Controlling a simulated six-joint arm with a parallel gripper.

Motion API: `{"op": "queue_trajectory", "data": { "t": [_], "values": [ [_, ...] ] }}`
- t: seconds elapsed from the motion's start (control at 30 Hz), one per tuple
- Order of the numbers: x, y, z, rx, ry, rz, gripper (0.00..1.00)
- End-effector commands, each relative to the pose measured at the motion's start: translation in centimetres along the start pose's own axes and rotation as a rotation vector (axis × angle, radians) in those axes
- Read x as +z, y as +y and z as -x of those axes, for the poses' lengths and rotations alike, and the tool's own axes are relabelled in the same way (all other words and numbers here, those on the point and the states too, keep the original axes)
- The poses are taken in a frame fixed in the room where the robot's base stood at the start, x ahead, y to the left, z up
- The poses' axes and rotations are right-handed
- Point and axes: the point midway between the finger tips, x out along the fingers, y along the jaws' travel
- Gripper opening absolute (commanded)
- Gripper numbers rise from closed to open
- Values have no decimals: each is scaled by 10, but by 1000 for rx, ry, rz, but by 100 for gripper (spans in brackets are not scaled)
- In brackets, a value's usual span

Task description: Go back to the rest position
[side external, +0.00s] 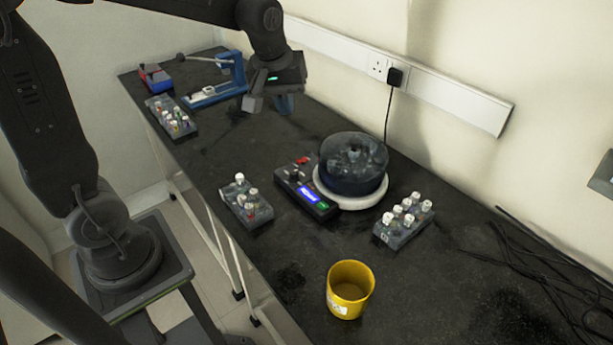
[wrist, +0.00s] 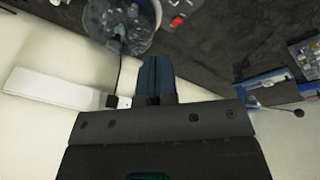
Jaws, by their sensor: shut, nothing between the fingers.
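My gripper (side external: 284,103) hangs above the far part of the dark bench, just right of the blue press-like device (side external: 221,86) and apart from it. In the wrist view the two blue fingers (wrist: 156,75) lie together with nothing between them. The gripper is shut and empty. My arm reaches in from the top left of the side view, bent down at the wrist.
A round dark-tubbed machine (side external: 352,165) with a control panel stands mid-bench. Vial racks sit left (side external: 246,200) and right (side external: 404,221) of it, another (side external: 171,116) farther back. A yellow cup (side external: 350,289) is in front. Cables (side external: 545,265) lie at right; the wall runs behind.

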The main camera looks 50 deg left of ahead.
Motion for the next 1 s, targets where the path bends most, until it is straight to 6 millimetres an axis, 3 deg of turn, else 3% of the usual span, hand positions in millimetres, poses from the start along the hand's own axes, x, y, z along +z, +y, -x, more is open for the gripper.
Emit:
{"op": "queue_trajectory", "data": {
  "t": [0.03,0.2,0.43,0.63,1.0],
  "values": [
    [16,-5,17,21,24,-75,0],
    [70,-27,52,72,93,-340,0],
    [126,-59,69,115,182,-636,0],
    [146,-71,70,126,217,-748,0],
    [147,-72,69,126,219,-759,0]
  ]
}}
